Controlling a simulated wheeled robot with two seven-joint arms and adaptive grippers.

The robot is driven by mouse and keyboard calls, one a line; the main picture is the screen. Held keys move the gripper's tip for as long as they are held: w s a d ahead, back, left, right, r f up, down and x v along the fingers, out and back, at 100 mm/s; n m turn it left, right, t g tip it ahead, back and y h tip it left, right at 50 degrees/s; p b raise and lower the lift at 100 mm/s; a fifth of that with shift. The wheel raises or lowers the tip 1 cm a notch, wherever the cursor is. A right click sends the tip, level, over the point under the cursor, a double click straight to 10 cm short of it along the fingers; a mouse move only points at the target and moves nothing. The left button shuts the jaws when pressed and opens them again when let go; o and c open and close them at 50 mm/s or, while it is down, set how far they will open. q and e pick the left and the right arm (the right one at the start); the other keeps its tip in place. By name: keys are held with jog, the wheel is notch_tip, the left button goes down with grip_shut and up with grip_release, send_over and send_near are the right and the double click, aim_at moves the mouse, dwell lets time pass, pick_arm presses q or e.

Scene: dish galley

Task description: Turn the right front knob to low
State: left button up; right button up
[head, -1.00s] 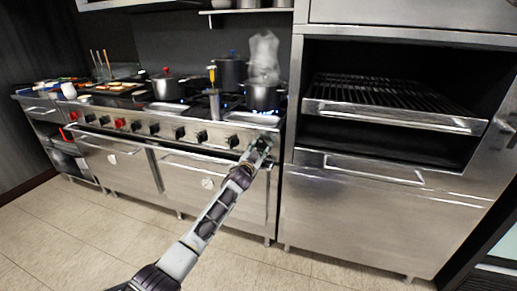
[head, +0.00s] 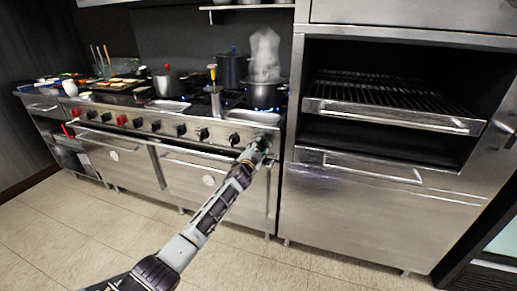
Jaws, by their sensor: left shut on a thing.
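The range's front panel (head: 217,133) carries a row of knobs, several black and some red. My left gripper (head: 263,143) is at the right end of this panel, shut on the rightmost front knob, which the gripper hides. The knob's pointer and setting cannot be seen. The nearest uncovered black knob (head: 234,139) is just to its left. A steaming pot (head: 263,96) stands on the right burner, with blue flame showing under it. My right gripper is not in view.
Oven door handles (head: 194,161) run below the knob panel. A steel broiler cabinet (head: 385,200) with a grill rack (head: 390,90) stands close on the right. Another dark pot (head: 231,70) is behind the steaming one. The tiled floor (head: 70,235) in front is clear.

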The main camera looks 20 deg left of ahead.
pick_arm(q)
jog(key=o, duration=1)
jog(key=shift+s, duration=0.15)
jog(key=shift+s+a, duration=0.15)
jog(key=shift+s, duration=5.7)
